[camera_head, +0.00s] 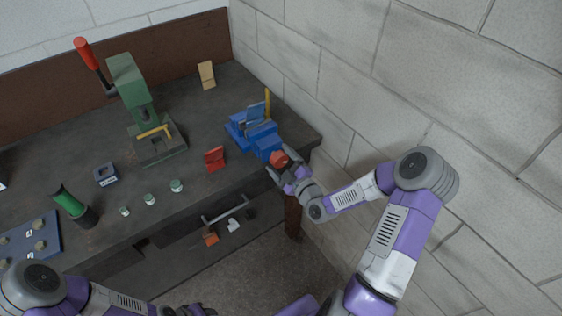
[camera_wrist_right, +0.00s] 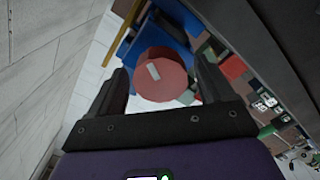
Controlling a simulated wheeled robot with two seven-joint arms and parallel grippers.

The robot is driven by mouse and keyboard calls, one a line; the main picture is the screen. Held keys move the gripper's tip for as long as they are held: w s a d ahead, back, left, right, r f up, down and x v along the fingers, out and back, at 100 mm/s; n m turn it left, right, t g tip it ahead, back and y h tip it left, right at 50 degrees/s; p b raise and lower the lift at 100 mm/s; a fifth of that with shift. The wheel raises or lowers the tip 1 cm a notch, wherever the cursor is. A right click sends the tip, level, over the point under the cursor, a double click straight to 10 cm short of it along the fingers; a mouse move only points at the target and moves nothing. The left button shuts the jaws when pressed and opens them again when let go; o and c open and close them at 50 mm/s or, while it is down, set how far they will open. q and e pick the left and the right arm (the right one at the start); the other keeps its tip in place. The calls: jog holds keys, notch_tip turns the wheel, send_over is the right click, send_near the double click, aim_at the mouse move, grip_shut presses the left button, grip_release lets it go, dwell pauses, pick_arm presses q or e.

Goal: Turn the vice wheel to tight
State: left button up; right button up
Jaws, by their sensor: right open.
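The blue vice (camera_head: 258,136) stands at the right end of the dark bench. Its red wheel (camera_head: 279,158) faces the bench's front edge. In the right wrist view the round red wheel (camera_wrist_right: 162,76) has a pale mark on its face and lies between the two fingers. My right gripper (camera_head: 284,168) is at the wheel, open, with its fingers (camera_wrist_right: 160,84) on either side. A gap shows between each finger and the wheel's rim. The blue vice body (camera_wrist_right: 165,28) shows behind the wheel. My left arm shows at the lower left, but its gripper is out of view.
A green press (camera_head: 135,90) with a red lever stands at the bench's middle. A red card stand (camera_head: 214,158) is left of the vice. A green cylinder (camera_head: 70,204) and several small pieces stand along the front. The block wall (camera_head: 340,80) rises close on the right.

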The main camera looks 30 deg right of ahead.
jog(key=c, duration=1)
